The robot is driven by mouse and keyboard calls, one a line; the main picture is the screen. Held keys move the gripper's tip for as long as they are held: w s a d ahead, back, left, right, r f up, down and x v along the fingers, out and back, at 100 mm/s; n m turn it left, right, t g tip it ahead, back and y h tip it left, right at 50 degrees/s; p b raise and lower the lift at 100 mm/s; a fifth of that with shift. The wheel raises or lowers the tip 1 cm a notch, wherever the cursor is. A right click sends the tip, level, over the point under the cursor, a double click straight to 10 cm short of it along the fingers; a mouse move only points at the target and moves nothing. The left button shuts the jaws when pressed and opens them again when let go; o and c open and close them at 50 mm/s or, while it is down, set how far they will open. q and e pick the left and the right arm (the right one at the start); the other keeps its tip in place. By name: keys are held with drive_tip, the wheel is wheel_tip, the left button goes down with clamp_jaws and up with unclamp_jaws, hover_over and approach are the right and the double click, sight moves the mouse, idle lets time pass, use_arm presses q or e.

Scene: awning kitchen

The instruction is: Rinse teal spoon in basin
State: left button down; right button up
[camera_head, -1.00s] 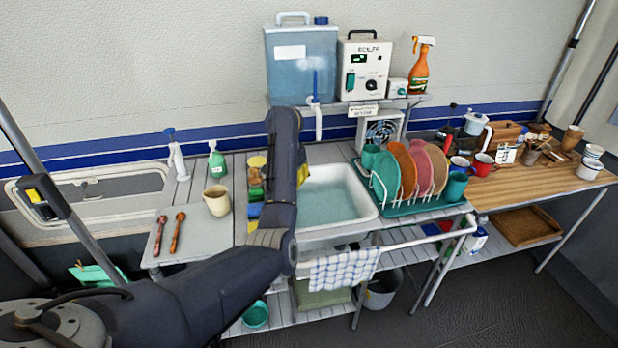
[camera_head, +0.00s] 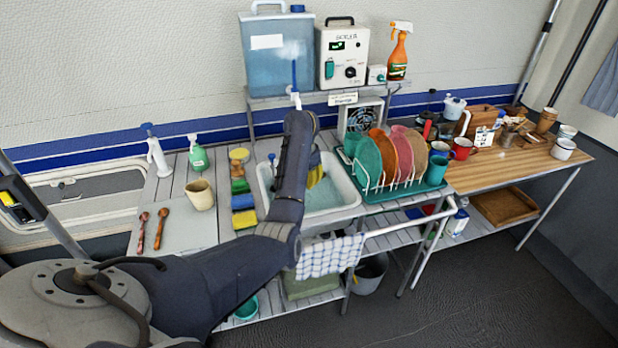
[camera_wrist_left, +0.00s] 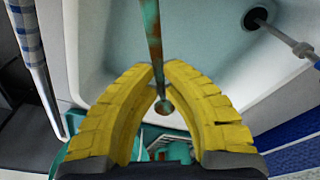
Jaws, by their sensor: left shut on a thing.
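My left gripper (camera_head: 315,174) is over the basin (camera_head: 352,197), partly hidden behind my arm in the head view. In the left wrist view its yellow fingers (camera_wrist_left: 160,82) are shut on the teal spoon (camera_wrist_left: 150,28). The spoon's thin handle is teal with rusty brown patches and runs between the fingertips, with a small round end near them. The white basin (camera_wrist_left: 95,45) holds pale blue-green water and fills the wrist view behind the spoon. Whether the spoon touches the water I cannot tell. My right gripper is not in view.
A water tank (camera_head: 290,60) with a tap (camera_head: 295,98) stands behind the basin. A dish rack (camera_head: 372,188) with plates is right of it; sponges (camera_head: 243,202) and a beige cup (camera_head: 201,194) are left. A checked towel (camera_head: 330,256) hangs in front.

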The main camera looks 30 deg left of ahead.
use_arm(q)
drive_tip(key=shift+f, duration=5.6)
drive_tip(key=shift+r, duration=6.4)
drive_tip(key=shift+r, duration=0.1)
